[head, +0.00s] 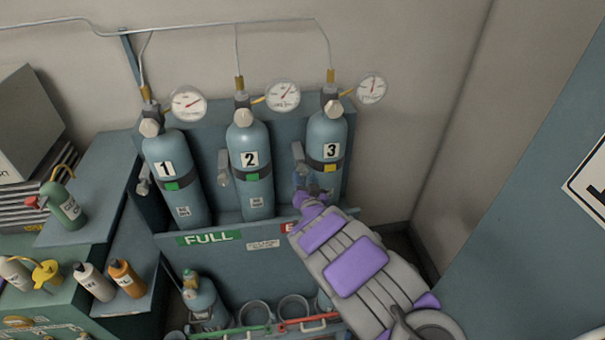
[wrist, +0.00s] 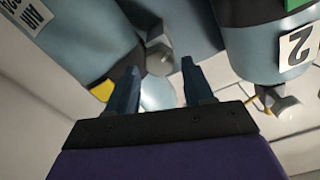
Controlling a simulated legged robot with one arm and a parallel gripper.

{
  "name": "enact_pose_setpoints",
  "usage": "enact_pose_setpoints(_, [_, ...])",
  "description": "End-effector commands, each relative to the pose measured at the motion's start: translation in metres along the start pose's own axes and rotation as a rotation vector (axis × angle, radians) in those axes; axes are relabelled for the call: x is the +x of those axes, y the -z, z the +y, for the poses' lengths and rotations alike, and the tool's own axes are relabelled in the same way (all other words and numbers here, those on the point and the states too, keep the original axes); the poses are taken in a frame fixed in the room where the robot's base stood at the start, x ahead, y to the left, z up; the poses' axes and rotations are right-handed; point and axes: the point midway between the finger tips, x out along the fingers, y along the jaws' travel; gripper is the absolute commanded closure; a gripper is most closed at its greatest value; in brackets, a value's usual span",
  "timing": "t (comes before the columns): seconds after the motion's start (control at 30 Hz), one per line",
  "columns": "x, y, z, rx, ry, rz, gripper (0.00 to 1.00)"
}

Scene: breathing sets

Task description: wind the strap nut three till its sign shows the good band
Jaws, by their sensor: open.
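Cylinder three (head: 326,130) stands at the right of the rack, held by a dark strap. The strap's sign (head: 330,167) is yellow and also shows in the wrist view (wrist: 103,90). Strap nut three (head: 298,154) is a grey block at the cylinder's left side. In the wrist view the nut (wrist: 159,58) lies just beyond the fingertips, roughly between them and apart from them. My gripper (head: 316,191) is open and empty, below the nut in the head view; its fingers also show in the wrist view (wrist: 160,67). The head view partly hides the fingertips.
Cylinders one (head: 176,150) and two (head: 249,148) stand to the left with green signs, each with its own strap nut. The rack's front rail (head: 265,231) crosses below them. A blue panel (head: 530,220) stands at the right.

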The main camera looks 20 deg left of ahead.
Motion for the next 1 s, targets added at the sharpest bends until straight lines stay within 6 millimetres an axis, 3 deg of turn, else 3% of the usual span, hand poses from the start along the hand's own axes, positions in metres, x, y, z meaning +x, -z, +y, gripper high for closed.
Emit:
enact_pose_setpoints(0.33, [0.034, -0.002, 0.000, 0.003, 0.000, -0.001, 0.48])
enact_pose_setpoints(0.8, [0.041, 0.000, 0.000, 0.000, 0.000, 0.000, 0.48])
enact_pose_setpoints(1.0, [0.041, 0.000, 0.000, 0.000, 0.000, -0.001, 0.67])
